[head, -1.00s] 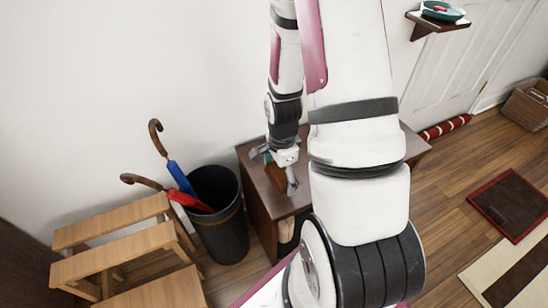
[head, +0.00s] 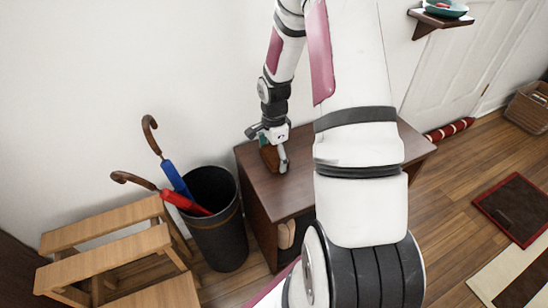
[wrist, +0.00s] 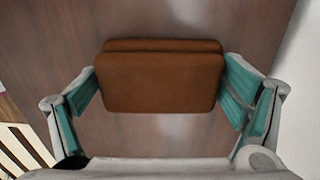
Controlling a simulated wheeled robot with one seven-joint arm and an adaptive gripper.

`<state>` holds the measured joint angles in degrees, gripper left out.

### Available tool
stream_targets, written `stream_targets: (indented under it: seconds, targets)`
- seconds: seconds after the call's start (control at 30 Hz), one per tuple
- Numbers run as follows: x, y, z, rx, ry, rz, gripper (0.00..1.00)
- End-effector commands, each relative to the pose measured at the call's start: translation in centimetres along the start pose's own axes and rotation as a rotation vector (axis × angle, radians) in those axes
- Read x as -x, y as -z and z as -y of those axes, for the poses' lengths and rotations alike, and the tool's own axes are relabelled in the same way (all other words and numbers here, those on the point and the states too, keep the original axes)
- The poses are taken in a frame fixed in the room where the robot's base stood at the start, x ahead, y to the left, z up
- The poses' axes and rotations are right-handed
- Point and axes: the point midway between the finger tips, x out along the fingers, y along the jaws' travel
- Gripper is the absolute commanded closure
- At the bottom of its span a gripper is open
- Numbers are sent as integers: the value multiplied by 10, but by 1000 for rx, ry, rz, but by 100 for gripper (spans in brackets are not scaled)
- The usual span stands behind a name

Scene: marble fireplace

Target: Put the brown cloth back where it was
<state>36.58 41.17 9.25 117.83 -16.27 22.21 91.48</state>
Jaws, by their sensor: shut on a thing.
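The brown cloth (wrist: 158,82) is a folded, rounded rectangular pad between the two teal finger pads of my gripper (wrist: 162,92) in the wrist view. My gripper is shut on it, with one finger at each side edge. In the head view my gripper (head: 268,147) is over the back left corner of the dark wooden cabinet (head: 270,200). Only a small brown part of the cloth (head: 269,158) shows there. I cannot tell whether the cloth touches the cabinet top or hangs just above it.
A black bin (head: 222,238) with blue (head: 175,180) and red (head: 184,202) umbrellas stands left of the cabinet. A wooden step stool (head: 105,245) is farther left. The wall is close behind my gripper. My arm hides part of the cabinet; its visible top looks clear.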

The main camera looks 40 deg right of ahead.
Motion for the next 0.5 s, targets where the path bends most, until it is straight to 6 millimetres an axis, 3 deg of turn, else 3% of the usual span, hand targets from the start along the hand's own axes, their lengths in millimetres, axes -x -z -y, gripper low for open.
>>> stream_targets:
  seconds: [0.33, 0.37, 0.5]
  targets:
    - [-3, 0, 1, 0, 2, 0, 44]
    - [-2, 0, 1, 0, 2, 0, 2]
    - [-2, 0, 1, 0, 2, 0, 0]
